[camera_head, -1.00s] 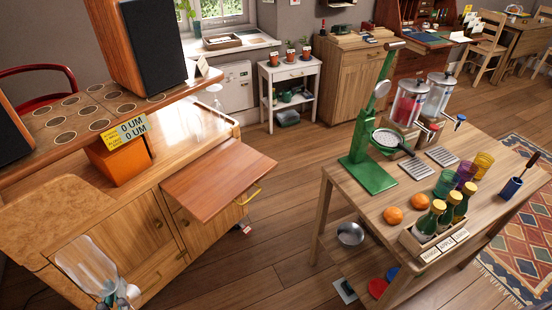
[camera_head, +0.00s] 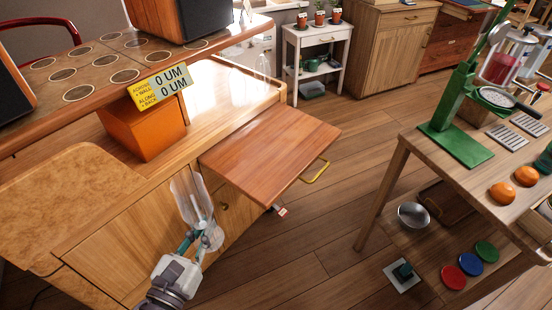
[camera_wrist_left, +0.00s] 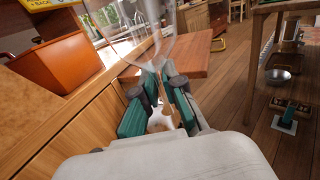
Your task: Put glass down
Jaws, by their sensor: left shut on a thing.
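A clear stemmed glass (camera_head: 192,198) is upright, slightly tilted, in my left gripper (camera_head: 196,240), in front of the wooden cabinet's doors. In the left wrist view the teal fingers (camera_wrist_left: 160,105) are shut around its stem, and the clear bowl (camera_wrist_left: 135,28) rises above them. The pull-out wooden board (camera_head: 270,150) lies beyond the glass, up and to the right, and is bare. A second clear glass (camera_head: 262,62) stands at the cabinet's back corner. My right gripper is not in view.
A brass handle (camera_head: 315,171) sticks out at the board's right. The wooden table (camera_head: 400,148) stands right, with open floor between.

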